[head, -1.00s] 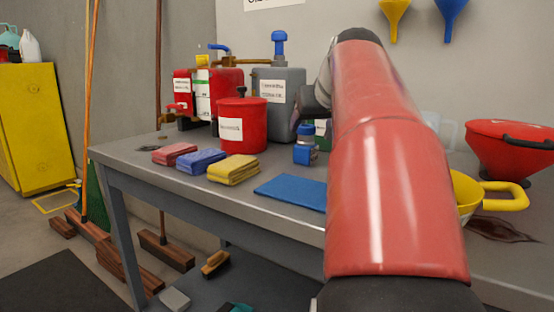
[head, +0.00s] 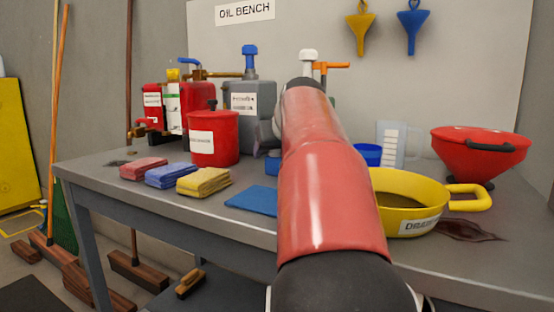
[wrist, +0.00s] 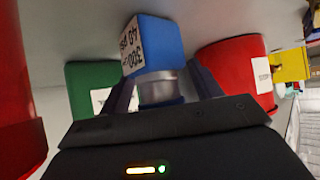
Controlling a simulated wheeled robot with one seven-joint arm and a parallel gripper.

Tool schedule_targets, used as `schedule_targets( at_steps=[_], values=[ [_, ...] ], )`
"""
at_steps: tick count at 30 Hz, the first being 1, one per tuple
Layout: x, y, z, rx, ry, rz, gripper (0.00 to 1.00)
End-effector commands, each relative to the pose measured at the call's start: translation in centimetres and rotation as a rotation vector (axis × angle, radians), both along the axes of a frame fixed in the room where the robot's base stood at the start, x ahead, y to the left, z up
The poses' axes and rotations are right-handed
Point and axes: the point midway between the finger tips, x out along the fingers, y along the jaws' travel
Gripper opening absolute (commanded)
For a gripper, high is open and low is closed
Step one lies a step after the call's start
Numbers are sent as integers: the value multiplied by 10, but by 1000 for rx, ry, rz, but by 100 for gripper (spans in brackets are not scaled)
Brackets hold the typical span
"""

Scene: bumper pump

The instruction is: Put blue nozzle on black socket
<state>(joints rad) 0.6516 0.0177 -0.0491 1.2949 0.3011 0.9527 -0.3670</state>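In the wrist view my gripper (wrist: 165,82) is open, with one dark finger on each side of a silver collar. The collar joins a blue, boxy, labelled body (wrist: 155,45) to another blue part, partly hidden by the gripper. Gaps show beside the collar. In the head view my red arm hides the gripper, and a blue piece (head: 272,166) shows just left of it. A blue bent spout (head: 183,62) and a blue upright fitting (head: 250,60) stand on the cans at the back. I cannot tell which blue part is the nozzle, and I cannot make out the black socket.
A red bucket (head: 214,139), a grey can (head: 258,97) and folded cloths (head: 203,182) are on the grey bench left of my arm. A yellow drain pan (head: 410,222) and a red funnel (head: 477,149) are right of it. A green box (wrist: 92,90) is close to the gripper.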

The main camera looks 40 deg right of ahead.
Motion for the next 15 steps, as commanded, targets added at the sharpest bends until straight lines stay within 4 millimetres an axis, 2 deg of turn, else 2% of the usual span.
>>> schedule_targets(
  at_steps=[2,12,13,15],
  values=[
    [0,0,0,0,0,0,54],
    [0,0,1,0,-1,0,9],
    [0,0,0,0,0,0,6],
    [0,0,0,0,0,0,6]
  ],
)
